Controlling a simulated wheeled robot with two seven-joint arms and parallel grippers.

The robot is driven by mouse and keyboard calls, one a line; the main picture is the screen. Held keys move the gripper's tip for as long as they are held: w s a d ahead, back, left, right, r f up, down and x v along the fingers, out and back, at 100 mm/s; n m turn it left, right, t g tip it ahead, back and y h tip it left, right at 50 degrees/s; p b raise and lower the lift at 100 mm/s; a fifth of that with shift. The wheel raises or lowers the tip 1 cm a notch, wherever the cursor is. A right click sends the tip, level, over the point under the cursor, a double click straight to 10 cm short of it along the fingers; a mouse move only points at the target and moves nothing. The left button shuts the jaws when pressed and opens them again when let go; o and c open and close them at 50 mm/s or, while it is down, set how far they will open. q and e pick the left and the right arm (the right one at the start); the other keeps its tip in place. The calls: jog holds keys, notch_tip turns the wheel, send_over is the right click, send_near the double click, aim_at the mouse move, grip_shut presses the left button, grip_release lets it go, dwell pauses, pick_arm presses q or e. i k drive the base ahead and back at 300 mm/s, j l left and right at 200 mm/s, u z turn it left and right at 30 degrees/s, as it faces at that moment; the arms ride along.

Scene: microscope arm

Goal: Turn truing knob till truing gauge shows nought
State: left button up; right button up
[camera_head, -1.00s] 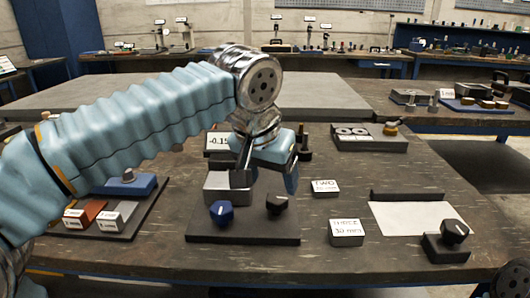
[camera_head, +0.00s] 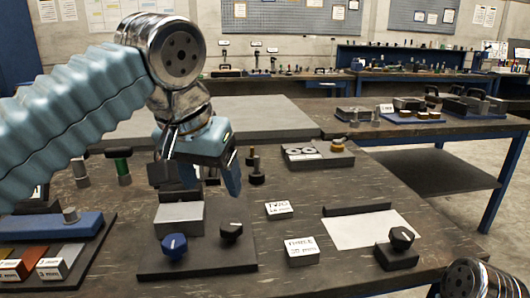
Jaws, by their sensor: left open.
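A dark base plate (camera_head: 205,262) on the bench carries a grey block (camera_head: 180,219), a blue knob (camera_head: 174,246) and a black knob (camera_head: 231,232), each with a white mark. Another black knob (camera_head: 401,238) sits on its own dark block at the right. I cannot tell from labels which is the truing knob. My left gripper (camera_head: 198,177) is open and empty, pointing down above and behind the grey block, apart from the knobs. No gauge reading shows; the gripper covers the area behind the block. My right gripper is out of view.
Small label blocks (camera_head: 302,251) and (camera_head: 279,210) stand right of the plate. A white sheet (camera_head: 366,229) lies farther right. A tray with a blue bar (camera_head: 52,226) and blocks is at left. Posts (camera_head: 257,172) and a ring holder (camera_head: 318,157) stand behind.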

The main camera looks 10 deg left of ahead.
aim_at(174, 246)
jog(key=k, duration=1)
